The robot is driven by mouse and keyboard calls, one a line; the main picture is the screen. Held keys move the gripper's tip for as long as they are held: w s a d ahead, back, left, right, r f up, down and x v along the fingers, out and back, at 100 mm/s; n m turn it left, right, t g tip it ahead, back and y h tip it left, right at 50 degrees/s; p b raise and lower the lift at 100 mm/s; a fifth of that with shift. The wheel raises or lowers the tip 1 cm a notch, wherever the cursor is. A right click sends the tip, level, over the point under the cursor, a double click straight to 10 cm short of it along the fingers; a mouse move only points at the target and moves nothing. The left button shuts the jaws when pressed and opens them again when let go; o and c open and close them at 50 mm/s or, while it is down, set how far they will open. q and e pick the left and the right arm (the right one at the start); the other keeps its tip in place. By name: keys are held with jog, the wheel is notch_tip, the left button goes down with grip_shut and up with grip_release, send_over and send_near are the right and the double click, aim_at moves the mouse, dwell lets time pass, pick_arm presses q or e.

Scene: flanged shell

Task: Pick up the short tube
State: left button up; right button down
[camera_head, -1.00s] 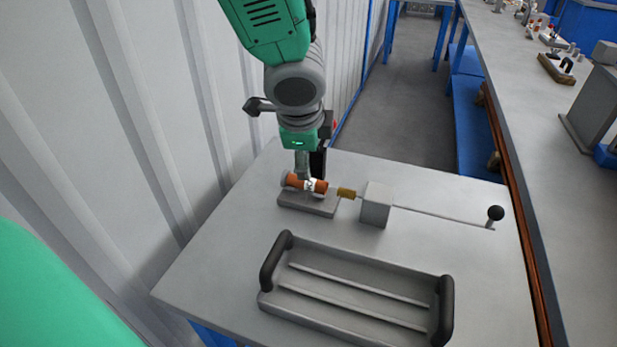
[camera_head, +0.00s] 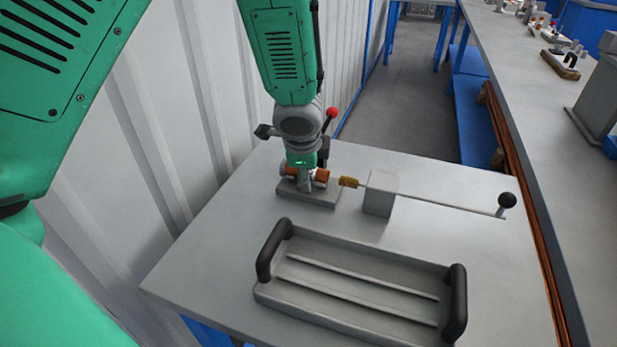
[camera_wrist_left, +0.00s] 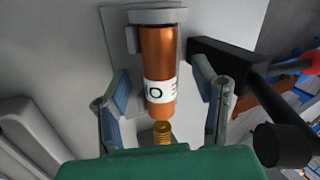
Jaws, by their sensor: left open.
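The short tube is an orange-copper cylinder (camera_head: 321,175) with a white band that carries dark marks. It lies on a grey holder (camera_head: 322,197) at the back left of the table. In the left wrist view the tube (camera_wrist_left: 158,60) runs between my two finger pads, with a gap visible on each side. My left gripper (camera_head: 306,186) is open, pointing down around the tube, and its fingers hide part of it in the head view. My right gripper is not in view.
A brass ribbed tip (camera_head: 349,181) on a rod faces the tube's end; the rod passes a grey block (camera_head: 380,194) to a black knob (camera_head: 507,200). A red-balled lever (camera_head: 332,113) stands behind the gripper. A handled grey tray (camera_head: 350,290) lies in front.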

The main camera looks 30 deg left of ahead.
pick_arm(q)
jog(key=shift+w+f, duration=0.1)
jog(key=shift+f, duration=0.15)
jog(key=shift+r, duration=0.1)
jog(key=shift+c, duration=0.5)
grip_shut()
jog(key=shift+s, duration=0.2)
